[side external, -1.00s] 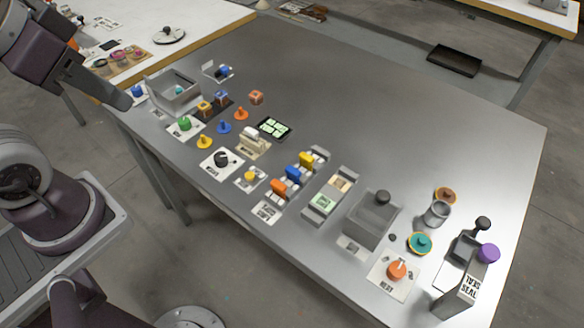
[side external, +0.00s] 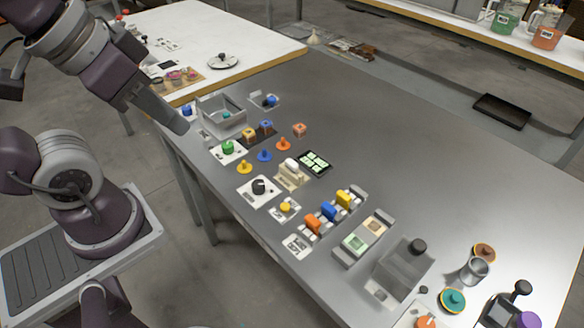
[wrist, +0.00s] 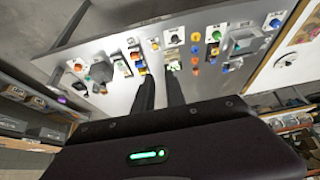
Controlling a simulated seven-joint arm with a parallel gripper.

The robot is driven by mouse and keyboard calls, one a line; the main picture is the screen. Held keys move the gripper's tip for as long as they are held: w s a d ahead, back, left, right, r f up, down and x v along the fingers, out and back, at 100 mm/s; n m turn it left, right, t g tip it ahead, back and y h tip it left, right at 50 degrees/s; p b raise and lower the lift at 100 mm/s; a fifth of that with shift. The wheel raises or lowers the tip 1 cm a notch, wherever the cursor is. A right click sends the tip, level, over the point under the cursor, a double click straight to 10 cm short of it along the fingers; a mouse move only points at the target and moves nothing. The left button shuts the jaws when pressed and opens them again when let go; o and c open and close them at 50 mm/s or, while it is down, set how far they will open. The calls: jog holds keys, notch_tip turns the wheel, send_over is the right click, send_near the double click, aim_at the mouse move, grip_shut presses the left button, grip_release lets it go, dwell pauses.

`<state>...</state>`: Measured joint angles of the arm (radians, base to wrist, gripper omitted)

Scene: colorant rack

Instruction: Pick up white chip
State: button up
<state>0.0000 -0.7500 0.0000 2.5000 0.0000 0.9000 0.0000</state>
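A small white chip (side external: 291,164) sits on top of a beige stand (side external: 293,178) near the middle of the grey table in the side view. In the wrist view it is too small to tell apart surely. My gripper (side external: 181,124) is above the left edge of the table, well up and left of the white chip, apart from it. In the wrist view, the two dark fingers of my gripper (wrist: 160,78) stand apart with a gap between them and nothing in it.
A grey open bin (side external: 222,122) stands near my gripper. Colored pegs, a black dial (side external: 258,187) and a black tile with pale green squares (side external: 314,163) surround the stand. A rack with orange, blue and yellow pieces (side external: 329,209) is nearer right. The table's far side (side external: 400,130) is clear.

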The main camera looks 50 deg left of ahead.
jog(key=o, duration=0.4)
jog(key=shift+o, duration=0.2)
jog(key=shift+w, duration=0.1)
jog(key=m+g, duration=0.5)
jog(key=m, duration=1.2)
send_over(292, 162)
jog(key=f, duration=1.3)
jog(key=s+f, duration=0.1)
jog(key=f, duration=0.5)
jog(key=shift+d+f, duration=0.3)
jog(key=shift+d, duration=0.05)
jog(key=shift+m+g, duration=0.3)
jog(key=shift+m, duration=0.2)
jog(key=f, duration=0.5)
jog(key=w+f, duration=0.1)
jog(key=f, duration=0.2)
jog(key=shift+a+f, duration=0.25)
jog(key=shift+a, duration=0.05)
